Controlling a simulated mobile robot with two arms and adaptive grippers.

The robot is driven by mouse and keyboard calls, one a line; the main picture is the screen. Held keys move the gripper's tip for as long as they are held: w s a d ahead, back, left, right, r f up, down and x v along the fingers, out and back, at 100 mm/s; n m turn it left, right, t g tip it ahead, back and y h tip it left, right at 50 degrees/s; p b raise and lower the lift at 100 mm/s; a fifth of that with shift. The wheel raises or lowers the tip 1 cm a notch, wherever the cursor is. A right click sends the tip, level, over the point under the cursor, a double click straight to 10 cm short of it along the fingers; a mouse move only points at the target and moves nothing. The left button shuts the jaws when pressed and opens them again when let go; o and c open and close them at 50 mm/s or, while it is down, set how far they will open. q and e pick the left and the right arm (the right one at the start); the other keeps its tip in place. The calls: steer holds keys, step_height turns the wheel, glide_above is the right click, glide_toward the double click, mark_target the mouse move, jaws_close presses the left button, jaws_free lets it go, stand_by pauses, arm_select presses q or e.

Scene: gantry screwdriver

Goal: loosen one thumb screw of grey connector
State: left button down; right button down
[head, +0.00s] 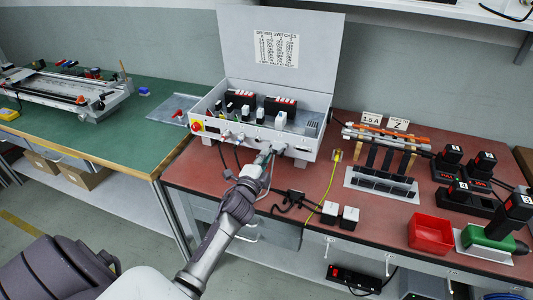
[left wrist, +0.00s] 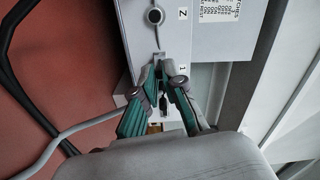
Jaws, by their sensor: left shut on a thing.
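The control box (head: 290,135) stands open on the red bench, with sockets and plugs along its front panel. My left gripper (head: 268,151) is at that panel, by the grey connector (head: 280,148). In the left wrist view, the teal fingers of my left gripper (left wrist: 160,68) close together at their tips against the panel, near the mark "1". They are shut on a thumb screw of the connector, which the fingertips mostly hide. A grey cable (left wrist: 75,140) runs in from the left behind the fingers. My right gripper is not in view.
A rack (head: 383,180), a red bin (head: 431,234) and several black chargers stand further right. The green bench (head: 130,125) at left has free room.

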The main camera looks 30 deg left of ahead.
arm_select(q)
steer(key=n, duration=0.2)
steer(key=shift+n, duration=0.3)
steer(key=n+p, duration=0.5)
steer(key=n, duration=1.4)
steer(key=c, duration=1.5)
jaws_free()
